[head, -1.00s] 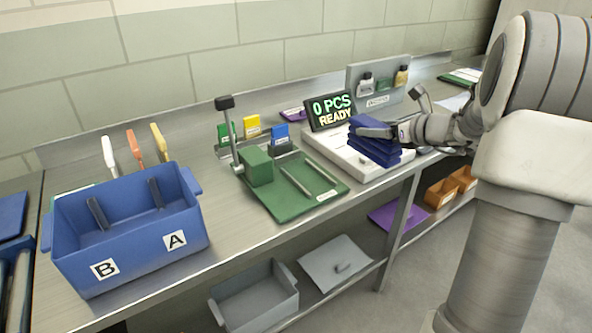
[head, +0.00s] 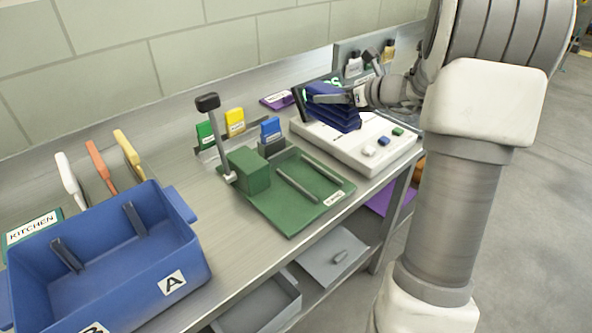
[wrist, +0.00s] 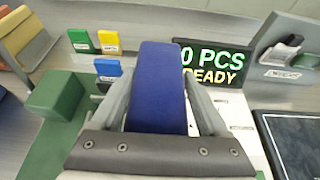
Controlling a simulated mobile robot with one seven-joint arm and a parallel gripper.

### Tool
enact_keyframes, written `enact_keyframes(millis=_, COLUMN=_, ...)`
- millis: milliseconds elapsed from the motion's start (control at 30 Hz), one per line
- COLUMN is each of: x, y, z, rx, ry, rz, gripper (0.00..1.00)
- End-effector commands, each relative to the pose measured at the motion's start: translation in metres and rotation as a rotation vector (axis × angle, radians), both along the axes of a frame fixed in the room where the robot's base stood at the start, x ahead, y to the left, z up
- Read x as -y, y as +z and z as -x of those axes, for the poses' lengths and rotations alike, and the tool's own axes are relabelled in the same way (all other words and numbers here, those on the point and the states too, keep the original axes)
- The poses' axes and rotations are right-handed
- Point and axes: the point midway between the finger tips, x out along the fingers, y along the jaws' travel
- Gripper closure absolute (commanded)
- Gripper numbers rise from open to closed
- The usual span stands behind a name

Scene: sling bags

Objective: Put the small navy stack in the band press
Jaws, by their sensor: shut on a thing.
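The small navy stack (head: 332,108) is several folded layers held above the white counting scale. My gripper (head: 350,97) is shut on it. In the wrist view the navy stack (wrist: 158,88) stands between the two grey fingers. The band press (head: 290,192) is a green plate with two rails, a green block (head: 249,171) and an upright lever with a black knob (head: 207,102). It stands to the left of the stack, apart from it. In the wrist view the press's green block (wrist: 57,95) shows at the left.
The white scale (head: 352,150) has small coloured buttons; its display (wrist: 212,66) reads 0 PCS READY. Green, yellow and blue card packs (head: 235,121) stand behind the press. A blue bin (head: 110,262) marked A and B sits at front left. A grey lower shelf tray (head: 262,305) is below.

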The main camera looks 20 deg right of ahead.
Motion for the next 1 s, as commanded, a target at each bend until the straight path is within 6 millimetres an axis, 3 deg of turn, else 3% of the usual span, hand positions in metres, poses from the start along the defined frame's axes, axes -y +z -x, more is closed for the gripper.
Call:
enact_keyframes(millis=267, x=-0.010, y=-0.009, z=0.008, rx=0.000, ry=0.001, rz=-0.002, gripper=0.95)
enact_keyframes(millis=733, x=-0.082, y=-0.064, z=0.065, rx=0.001, ry=0.000, rz=0.000, gripper=0.95)
enact_keyframes(millis=1000, x=-0.091, y=-0.085, z=0.073, rx=-0.001, ry=-0.001, rz=-0.002, gripper=0.95)
